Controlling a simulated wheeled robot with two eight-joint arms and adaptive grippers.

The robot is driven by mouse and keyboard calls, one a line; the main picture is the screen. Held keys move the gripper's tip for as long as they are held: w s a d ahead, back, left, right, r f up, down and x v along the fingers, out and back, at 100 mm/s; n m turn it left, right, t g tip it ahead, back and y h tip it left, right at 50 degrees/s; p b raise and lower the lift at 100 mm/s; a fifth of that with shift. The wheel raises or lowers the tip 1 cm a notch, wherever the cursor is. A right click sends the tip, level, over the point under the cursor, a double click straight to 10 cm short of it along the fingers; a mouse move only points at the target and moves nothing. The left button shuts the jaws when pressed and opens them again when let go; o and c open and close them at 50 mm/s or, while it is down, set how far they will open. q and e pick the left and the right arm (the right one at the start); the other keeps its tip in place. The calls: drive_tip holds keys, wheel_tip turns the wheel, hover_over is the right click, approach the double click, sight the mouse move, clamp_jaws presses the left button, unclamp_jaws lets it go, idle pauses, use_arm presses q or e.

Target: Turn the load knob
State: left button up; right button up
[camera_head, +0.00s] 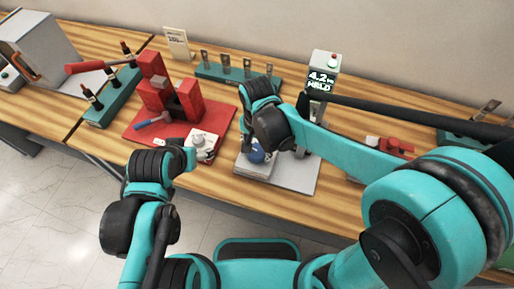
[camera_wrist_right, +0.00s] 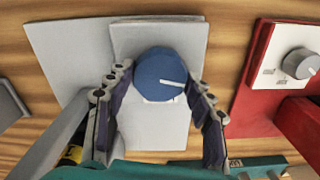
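The blue round knob (camera_wrist_right: 160,75) with a white pointer line sits on a light grey block (camera_wrist_right: 155,32). Its line points right and slightly down in the wrist view. In the head view the knob (camera_head: 257,155) is partly hidden by my right arm. My right gripper (camera_wrist_right: 161,82) is open, with one finger on each side of the knob and what look like small gaps. A display post (camera_head: 321,78) behind it reads "4.2" and "HOLD".
A green rack (camera_head: 215,73) with metal pieces is behind. A grey box (camera_head: 38,45) stands far left. Another red item (camera_head: 395,146) lies right.

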drive_tip(key=shift+c, duration=0.7)
drive_tip(key=n, duration=0.4)
drive_tip(key=shift+n+p, duration=0.3)
drive_tip(key=shift+n, duration=0.1)
drive_tip(key=n, duration=1)
drive_tip(key=shift+p, duration=0.35)
drive_tip(key=n, duration=0.4)
drive_tip(key=shift+n, duration=0.3)
